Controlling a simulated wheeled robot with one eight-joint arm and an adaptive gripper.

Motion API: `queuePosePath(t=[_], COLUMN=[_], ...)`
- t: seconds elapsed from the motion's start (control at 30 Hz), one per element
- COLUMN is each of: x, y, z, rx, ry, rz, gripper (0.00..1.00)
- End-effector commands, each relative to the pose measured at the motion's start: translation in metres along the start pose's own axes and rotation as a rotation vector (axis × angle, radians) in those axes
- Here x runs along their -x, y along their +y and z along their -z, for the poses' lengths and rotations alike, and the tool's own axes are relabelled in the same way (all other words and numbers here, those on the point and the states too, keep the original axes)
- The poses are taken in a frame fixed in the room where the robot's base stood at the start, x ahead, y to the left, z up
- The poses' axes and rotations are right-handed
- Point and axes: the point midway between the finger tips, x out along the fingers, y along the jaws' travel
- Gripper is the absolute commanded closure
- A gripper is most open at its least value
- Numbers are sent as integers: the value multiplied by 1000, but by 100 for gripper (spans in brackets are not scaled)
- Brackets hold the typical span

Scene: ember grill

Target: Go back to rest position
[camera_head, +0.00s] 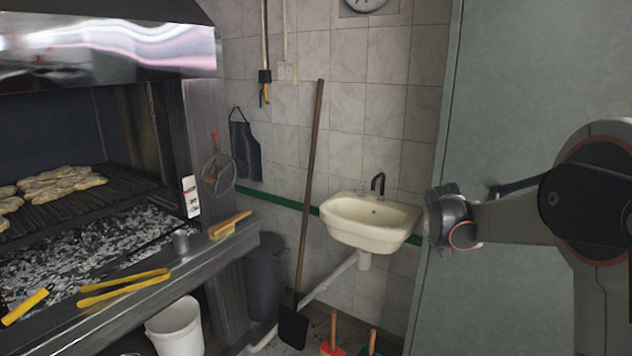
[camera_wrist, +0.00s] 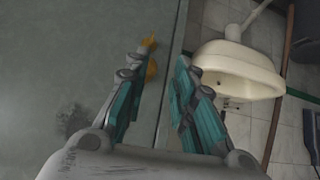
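My gripper (camera_wrist: 160,70) shows in the wrist view with its two teal-and-grey fingers apart and a gap between them. Nothing is clearly held. A small orange-yellow thing (camera_wrist: 152,70) shows beside the left fingertip, and I cannot tell what it is or whether it touches the finger. In the head view my arm reaches in from the right, and its end (camera_head: 446,216) is in front of the grey-green panel's left edge, to the right of the sink. The fingers are hard to make out there.
The grey-green panel (camera_head: 530,75) fills the right side. A cream sink (camera_head: 370,225) hangs on the tiled wall. A long-handled shovel (camera_head: 311,170) leans left of it. The grill (camera_head: 100,190), with meat, yellow tongs (camera_head: 125,287) and a white bucket (camera_head: 175,328), stands left.

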Motion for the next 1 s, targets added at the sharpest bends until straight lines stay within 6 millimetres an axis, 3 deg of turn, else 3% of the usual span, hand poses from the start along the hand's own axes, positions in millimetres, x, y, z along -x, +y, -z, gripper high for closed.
queuePosePath(t=[0.03, 0.2, 0.5, 0.8, 1.0], x=[22, 84, 182, 257, 292], y=[0, 2, 10, 26, 38], z=[-6, -29, -90, -171, -233], rx=[13, 62, 145, 233, 289], ry=[-6, -26, -59, -85, -100], rz=[11, 51, 125, 202, 255], gripper=[76, 76, 76, 76, 76])
